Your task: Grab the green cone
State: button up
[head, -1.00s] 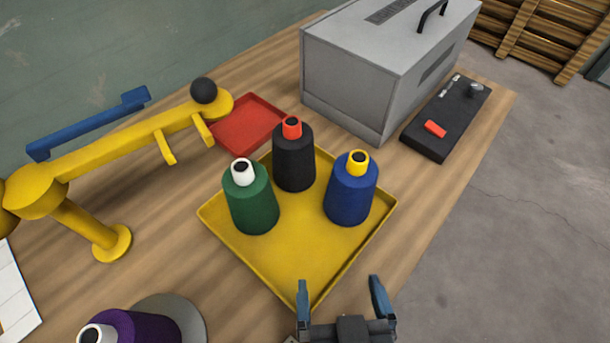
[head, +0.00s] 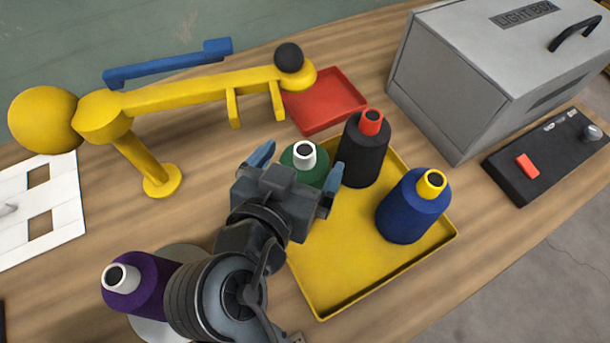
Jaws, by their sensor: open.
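The green cone (head: 309,170) with a white top stands at the left side of the yellow tray (head: 340,287) in the head view. My gripper (head: 302,164) is open, with its two blue fingertips on either side of the green cone as seen in the picture. The gripper body hides the lower part of the cone. I cannot tell whether the fingers touch it or are still above it.
A black cone (head: 363,155) stands close to the right fingertip, and a blue cone (head: 410,210) stands further right. A purple cone (head: 147,285) is at the lower left. A yellow arm (head: 190,94), red tray (head: 325,99) and grey light box (head: 465,85) stand behind.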

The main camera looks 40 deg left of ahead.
jog(key=shift+p+x, duration=0.45)
jog(key=shift+x, duration=1.75)
jog(key=c, duration=1.8)
jog(key=shift+c, duration=0.3)
jog(key=shift+r, duration=0.1)
